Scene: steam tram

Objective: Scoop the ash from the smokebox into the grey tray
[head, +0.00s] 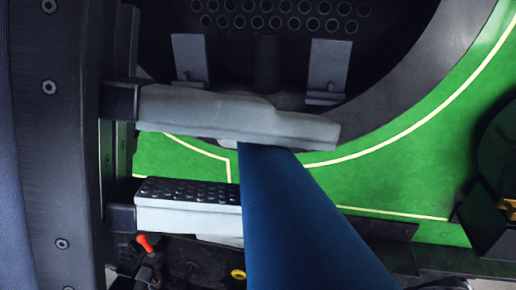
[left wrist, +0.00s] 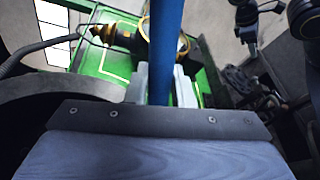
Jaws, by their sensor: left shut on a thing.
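My left gripper (head: 270,180) comes in from the left, in front of the lower part of the round smokebox opening (head: 415,95). It is shut on a flat blue handle (head: 300,225), which runs down toward the bottom edge. The blue handle (left wrist: 166,50) also stands between the pale fingers in the left wrist view. The scoop end of the tool cannot be made out. A low grey heap, perhaps ash (head: 292,101), shows just behind the upper finger; the finger hides part of it. I cannot make out the grey tray. My right gripper is not in view.
Inside the smokebox are a plate with rows of holes (head: 275,15), a dark upright pipe (head: 266,62) and two grey brackets (head: 190,57) (head: 329,65). The green front (head: 400,185) has cream lines. A dark lamp-like fitting (head: 490,225) stands at the right.

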